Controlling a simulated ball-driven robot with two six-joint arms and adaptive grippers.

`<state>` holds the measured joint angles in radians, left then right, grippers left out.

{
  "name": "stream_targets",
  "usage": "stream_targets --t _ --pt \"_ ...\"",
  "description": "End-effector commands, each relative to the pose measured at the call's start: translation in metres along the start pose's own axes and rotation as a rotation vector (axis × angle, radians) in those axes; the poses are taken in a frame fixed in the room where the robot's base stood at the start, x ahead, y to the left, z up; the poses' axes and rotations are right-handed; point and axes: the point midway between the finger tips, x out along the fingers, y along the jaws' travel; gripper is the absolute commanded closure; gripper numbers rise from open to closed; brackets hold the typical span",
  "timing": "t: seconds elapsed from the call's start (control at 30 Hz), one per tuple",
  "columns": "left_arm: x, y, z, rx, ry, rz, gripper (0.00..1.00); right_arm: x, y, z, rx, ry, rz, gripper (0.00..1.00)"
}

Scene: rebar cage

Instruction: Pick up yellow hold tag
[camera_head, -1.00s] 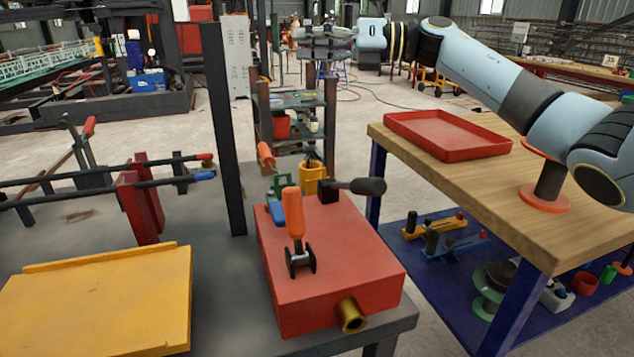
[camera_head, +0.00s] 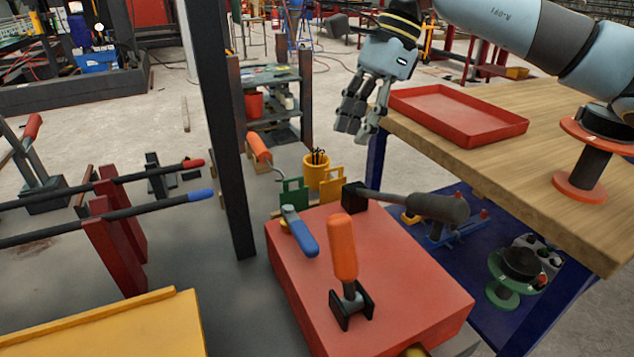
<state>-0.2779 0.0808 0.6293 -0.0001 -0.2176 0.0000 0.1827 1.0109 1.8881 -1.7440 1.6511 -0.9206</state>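A small yellow tag (camera_head: 333,178) with a cut-out stands upright behind the red box, beside a yellow cup. A similar green tag (camera_head: 291,192) stands to its left, partly behind a blue-handled tool. My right gripper (camera_head: 358,132) hangs above and behind the yellow tag, fingers pointing down. Its fingers look apart with nothing between them, and it touches no tag. My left gripper is out of view.
The red box (camera_head: 400,275) carries an orange-handled tool (camera_head: 343,250) and a dark-handled hammer (camera_head: 430,206). The yellow cup (camera_head: 317,172) holds dark rods. A dark post (camera_head: 222,130) stands left. A red tray (camera_head: 455,115) lies on the wooden table.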

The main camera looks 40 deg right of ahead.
Motion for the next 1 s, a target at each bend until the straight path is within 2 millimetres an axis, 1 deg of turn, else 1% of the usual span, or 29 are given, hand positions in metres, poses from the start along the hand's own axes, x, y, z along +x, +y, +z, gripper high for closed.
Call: stream_targets --t 0.1,0.2,0.33,0.47,0.6,0.7,0.83,1.0 --pt "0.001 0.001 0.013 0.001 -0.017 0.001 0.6 0.021 0.001 0.001 0.001 -0.005 0.004 0.69" --pt "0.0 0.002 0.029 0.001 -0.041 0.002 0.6 0.037 0.001 0.001 0.001 -0.005 0.003 0.69" --pt "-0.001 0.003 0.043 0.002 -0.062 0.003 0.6 0.05 0.0 0.001 0.002 -0.004 0.002 0.69" --pt "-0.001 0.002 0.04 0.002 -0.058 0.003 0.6 0.061 -0.001 0.001 0.002 -0.006 0.002 0.69" --pt "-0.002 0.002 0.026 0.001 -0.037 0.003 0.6 0.084 -0.004 0.001 0.003 -0.007 0.003 0.69" --pt "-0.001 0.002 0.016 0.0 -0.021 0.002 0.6 0.097 -0.005 0.0 0.003 -0.005 0.002 0.69" --pt "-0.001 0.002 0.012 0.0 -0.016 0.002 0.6 0.103 -0.005 0.0 0.002 -0.003 0.001 0.69" --pt "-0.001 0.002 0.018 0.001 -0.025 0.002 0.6 0.103 -0.005 0.0 0.002 -0.002 0.001 0.69"
